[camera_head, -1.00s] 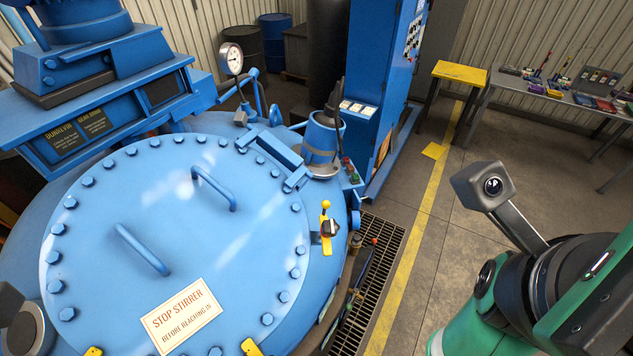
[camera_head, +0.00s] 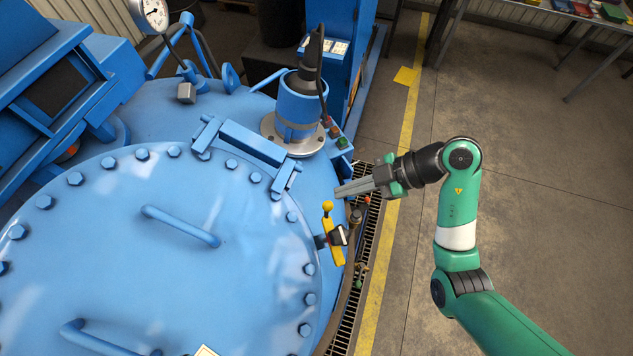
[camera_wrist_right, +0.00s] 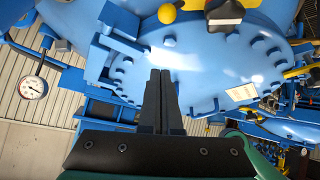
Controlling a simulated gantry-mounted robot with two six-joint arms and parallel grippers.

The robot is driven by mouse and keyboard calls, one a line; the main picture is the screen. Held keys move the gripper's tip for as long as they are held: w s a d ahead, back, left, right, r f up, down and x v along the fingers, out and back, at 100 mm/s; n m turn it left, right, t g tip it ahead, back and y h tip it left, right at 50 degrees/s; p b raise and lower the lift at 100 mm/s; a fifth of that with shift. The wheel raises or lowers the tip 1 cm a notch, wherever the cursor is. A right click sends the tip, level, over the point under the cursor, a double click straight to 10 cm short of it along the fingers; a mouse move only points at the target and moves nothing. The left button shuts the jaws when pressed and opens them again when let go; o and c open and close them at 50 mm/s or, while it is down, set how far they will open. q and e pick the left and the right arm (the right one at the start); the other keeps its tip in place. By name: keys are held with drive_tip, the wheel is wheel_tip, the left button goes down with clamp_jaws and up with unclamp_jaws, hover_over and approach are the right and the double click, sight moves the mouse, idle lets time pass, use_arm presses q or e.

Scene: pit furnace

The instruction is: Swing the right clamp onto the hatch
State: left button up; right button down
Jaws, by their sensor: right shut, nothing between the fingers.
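The blue round hatch (camera_head: 150,260) with bolts around its rim and two bar handles fills the left of the head view. The right clamp (camera_head: 335,240) is a yellow lever with a ball knob and a dark block, at the hatch's right edge. My right gripper (camera_head: 340,191) is shut and empty, just above and to the right of the clamp's knob, apart from it. In the right wrist view the shut fingers (camera_wrist_right: 160,75) point toward the hatch (camera_wrist_right: 200,65), with the clamp's yellow knob (camera_wrist_right: 167,13) near the top edge. My left gripper is not in view.
A blue cylinder with a dark top (camera_head: 296,105) stands behind the clamp. A pressure gauge (camera_head: 150,12) is at upper left. A floor grate (camera_head: 345,325) runs right of the vessel. The floor farther right is open. A table with items is at top right.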

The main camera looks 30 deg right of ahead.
sight(326, 206)
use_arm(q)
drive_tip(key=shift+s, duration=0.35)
use_arm(e)
drive_tip(key=shift+s+d, duration=0.15)
drive_tip(key=shift+s, duration=0.2)
drive_tip(key=w+a+f, duration=0.1)
drive_tip(key=f, duration=0.1)
drive_tip(key=w+a+f, duration=0.1)
drive_tip(key=f, duration=0.2)
drive_tip(key=w+a+f, duration=0.1)
drive_tip(key=a+f, duration=0.1)
drive_tip(key=f, duration=0.1)
drive_tip(key=shift+w+p, duration=0.1)
drive_tip(key=shift+p, duration=0.25)
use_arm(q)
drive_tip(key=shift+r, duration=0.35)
use_arm(e)
drive_tip(key=shift+d+f, duration=0.15)
drive_tip(key=shift+d, duration=0.1)
